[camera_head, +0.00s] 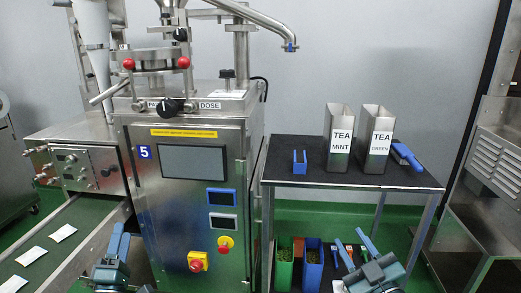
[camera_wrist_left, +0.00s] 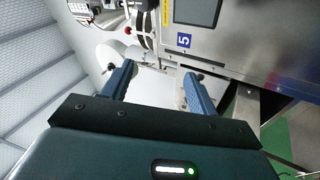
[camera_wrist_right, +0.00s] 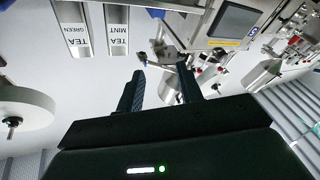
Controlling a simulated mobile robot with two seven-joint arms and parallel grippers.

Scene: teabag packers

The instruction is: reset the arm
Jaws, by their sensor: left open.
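My left gripper (camera_head: 118,240) is low in front of the packing machine, near the conveyor's right side. In the left wrist view its two blue fingers (camera_wrist_left: 158,82) stand apart with nothing between them. My right gripper (camera_head: 358,246) is at the lower right, in front of the table's lower level. In the right wrist view its dark fingers (camera_wrist_right: 158,85) are apart and empty. Most of both arms is out of the head view.
The packing machine (camera_head: 190,185) fills the centre. A conveyor (camera_head: 85,225) with white packets runs at left. On the dark-topped table (camera_head: 300,180) stand the TEA MINT (camera_head: 340,140) and TEA GREEN (camera_head: 376,140) containers. Green (camera_head: 284,272) and blue (camera_head: 313,270) bins sit below.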

